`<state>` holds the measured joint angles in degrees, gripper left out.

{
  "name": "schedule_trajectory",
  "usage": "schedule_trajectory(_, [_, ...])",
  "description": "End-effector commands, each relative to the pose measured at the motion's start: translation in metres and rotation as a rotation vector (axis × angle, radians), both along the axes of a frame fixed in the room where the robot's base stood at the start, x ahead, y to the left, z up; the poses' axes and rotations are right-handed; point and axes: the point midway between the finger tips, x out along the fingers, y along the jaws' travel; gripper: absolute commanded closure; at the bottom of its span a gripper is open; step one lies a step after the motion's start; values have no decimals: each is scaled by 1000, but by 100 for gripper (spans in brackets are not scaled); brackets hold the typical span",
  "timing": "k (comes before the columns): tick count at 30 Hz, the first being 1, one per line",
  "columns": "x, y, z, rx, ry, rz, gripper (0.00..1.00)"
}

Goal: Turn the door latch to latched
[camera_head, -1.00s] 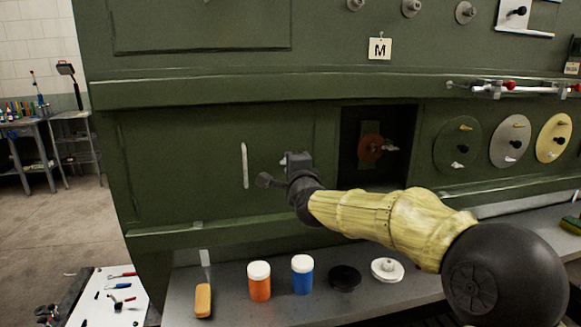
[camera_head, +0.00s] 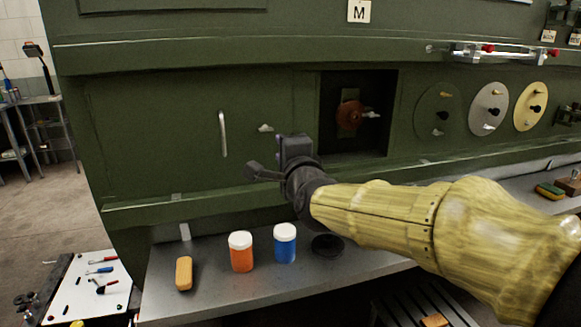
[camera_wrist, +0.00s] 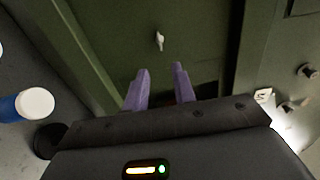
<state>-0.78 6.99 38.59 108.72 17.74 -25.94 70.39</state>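The door latch (camera_head: 265,128) is a small pale lever on the green door panel (camera_head: 160,140), between the upright door handle (camera_head: 222,133) and the dark square opening. It looks roughly level in the head view. In the wrist view the latch (camera_wrist: 159,40) appears small, beyond the fingertips and near the gap's centre line. My gripper (camera_wrist: 160,70) has its two purple fingers apart with nothing between them. In the head view my gripper (camera_head: 278,158) is just below the latch, and a gap to the latch shows in the wrist view.
The dark opening (camera_head: 378,135) with a red-brown round part (camera_head: 350,117) is right of the latch. A ledge (camera_head: 230,198) runs below the door. On the shelf stand an orange jar (camera_head: 241,256), a blue jar (camera_head: 285,247) and a black disc (camera_head: 327,247).

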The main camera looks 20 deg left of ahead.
Motion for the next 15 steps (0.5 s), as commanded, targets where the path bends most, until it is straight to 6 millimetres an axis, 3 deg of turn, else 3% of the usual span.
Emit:
schedule_trajectory(9, [-36,-22,0,-1,-4,-1,74])
schedule_trajectory(15, [-45,-28,0,1,0,0,74])
